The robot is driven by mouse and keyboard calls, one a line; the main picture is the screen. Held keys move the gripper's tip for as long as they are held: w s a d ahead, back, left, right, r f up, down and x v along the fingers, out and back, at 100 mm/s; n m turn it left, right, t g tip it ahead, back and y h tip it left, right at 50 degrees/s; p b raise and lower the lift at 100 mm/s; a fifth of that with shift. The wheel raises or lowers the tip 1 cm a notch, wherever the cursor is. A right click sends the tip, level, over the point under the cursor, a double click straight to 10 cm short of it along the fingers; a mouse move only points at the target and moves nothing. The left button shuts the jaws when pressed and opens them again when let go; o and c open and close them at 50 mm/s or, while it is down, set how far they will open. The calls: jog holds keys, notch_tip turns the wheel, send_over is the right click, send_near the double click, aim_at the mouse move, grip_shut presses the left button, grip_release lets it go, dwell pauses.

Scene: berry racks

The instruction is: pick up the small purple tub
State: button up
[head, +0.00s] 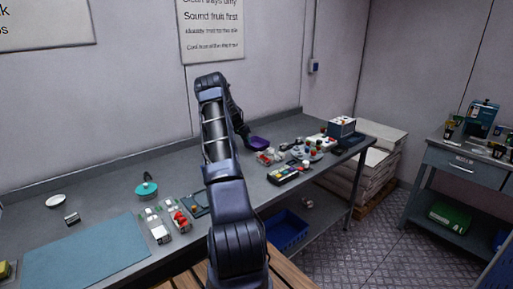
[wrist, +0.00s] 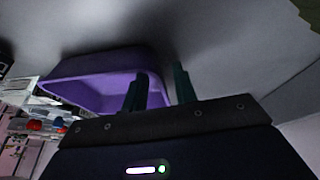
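The small purple tub (wrist: 92,68) fills the left and middle of the wrist view; its open top and inner wall show. In the head view the tub (head: 259,143) sits on the grey bench near the wall. My gripper (wrist: 160,88) is open, its two dark green fingers apart. One finger overlaps the tub's right end and the other is to the right of it, so the end wall appears between them. I cannot tell if either finger touches. In the head view my arm's end is beside the tub and the fingers are hidden.
A teal scale-like item (head: 146,188) and a blue-grey mat (head: 85,255) are at the left. A blue crate (head: 287,231) is under the bench (head: 112,182). The wall is close behind.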

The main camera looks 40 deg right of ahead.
grip_shut()
